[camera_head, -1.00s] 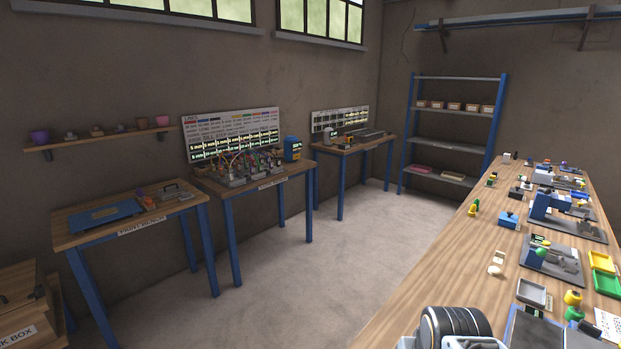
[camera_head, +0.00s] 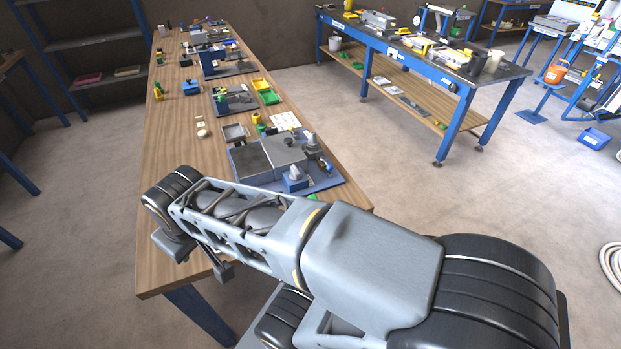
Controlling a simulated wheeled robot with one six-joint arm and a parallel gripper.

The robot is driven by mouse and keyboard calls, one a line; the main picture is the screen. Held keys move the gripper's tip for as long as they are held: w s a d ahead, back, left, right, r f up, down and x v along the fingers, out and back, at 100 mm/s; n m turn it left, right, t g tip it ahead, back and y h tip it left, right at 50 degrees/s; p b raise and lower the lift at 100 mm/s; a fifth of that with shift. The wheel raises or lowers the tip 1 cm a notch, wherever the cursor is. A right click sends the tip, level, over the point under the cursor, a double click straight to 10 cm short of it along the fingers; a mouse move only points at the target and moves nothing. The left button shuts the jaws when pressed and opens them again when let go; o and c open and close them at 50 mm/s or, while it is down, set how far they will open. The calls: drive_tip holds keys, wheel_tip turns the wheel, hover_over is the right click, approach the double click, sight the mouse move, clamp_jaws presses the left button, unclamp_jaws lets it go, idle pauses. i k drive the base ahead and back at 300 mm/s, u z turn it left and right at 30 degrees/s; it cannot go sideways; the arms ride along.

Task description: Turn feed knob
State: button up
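The nearest machine (camera_head: 285,158), with grey blocks and small fittings on a blue base, sits near the front of the long wooden table (camera_head: 165,225). A second small machine (camera_head: 232,100) on a dark plate stands farther back. My arm reaches in from the lower right over the table's front end. My gripper (camera_head: 223,271) seems to be the small dark end below the arm, apart from the machines; its fingers are not clear.
A blue-framed bench (camera_head: 443,83) stands to the right, across clear floor. An orange bucket (camera_head: 556,73) is farther right.

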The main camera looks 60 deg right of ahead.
sight(295, 175)
drive_tip(key=z, duration=1.7)
